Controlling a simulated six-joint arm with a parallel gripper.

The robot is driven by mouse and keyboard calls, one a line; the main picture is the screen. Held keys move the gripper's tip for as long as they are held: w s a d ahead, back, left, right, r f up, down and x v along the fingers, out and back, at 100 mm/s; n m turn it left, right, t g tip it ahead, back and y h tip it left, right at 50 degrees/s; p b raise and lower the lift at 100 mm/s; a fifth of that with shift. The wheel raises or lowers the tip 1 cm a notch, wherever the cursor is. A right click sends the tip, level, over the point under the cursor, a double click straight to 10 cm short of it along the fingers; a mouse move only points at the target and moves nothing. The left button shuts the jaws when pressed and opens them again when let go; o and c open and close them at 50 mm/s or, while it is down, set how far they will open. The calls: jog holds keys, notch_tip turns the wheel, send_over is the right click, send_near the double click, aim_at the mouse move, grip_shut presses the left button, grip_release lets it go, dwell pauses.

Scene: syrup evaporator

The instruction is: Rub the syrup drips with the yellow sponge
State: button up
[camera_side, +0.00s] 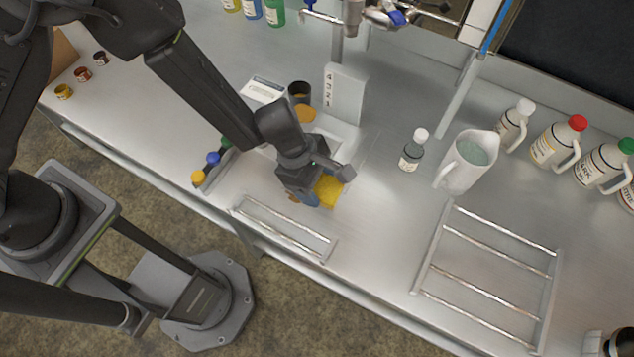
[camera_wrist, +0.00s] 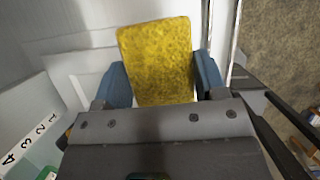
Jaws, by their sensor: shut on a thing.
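I cannot tell whether the sponge touches the bench.
A low metal rack (camera_side: 285,228) lies just in front of my gripper. A larger rack (camera_side: 490,270), a white pitcher (camera_side: 468,162) and a small bottle (camera_side: 412,152) stand to the right. A white box (camera_side: 345,95) and amber jar (camera_side: 300,95) stand behind. Bench between sponge and large rack is clear.

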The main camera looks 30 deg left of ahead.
aim_at(282, 187)
jog(key=shift+f, duration=0.15)
dwell(0.4)
jog(key=shift+f, duration=3.4)
jog(key=shift+a+f, duration=0.45)
jog(key=shift+a, duration=0.1)
jog(key=shift+a+f, duration=0.1)
jog(key=shift+a, duration=4.45)
jog(key=d, duration=0.5)
jog(key=shift+r, duration=0.25)
jog(key=shift+d+r, duration=0.1)
jog(key=shift+d, duration=2.6)
jog(key=shift+a+r, duration=0.1)
jog(key=shift+r, duration=3.65)
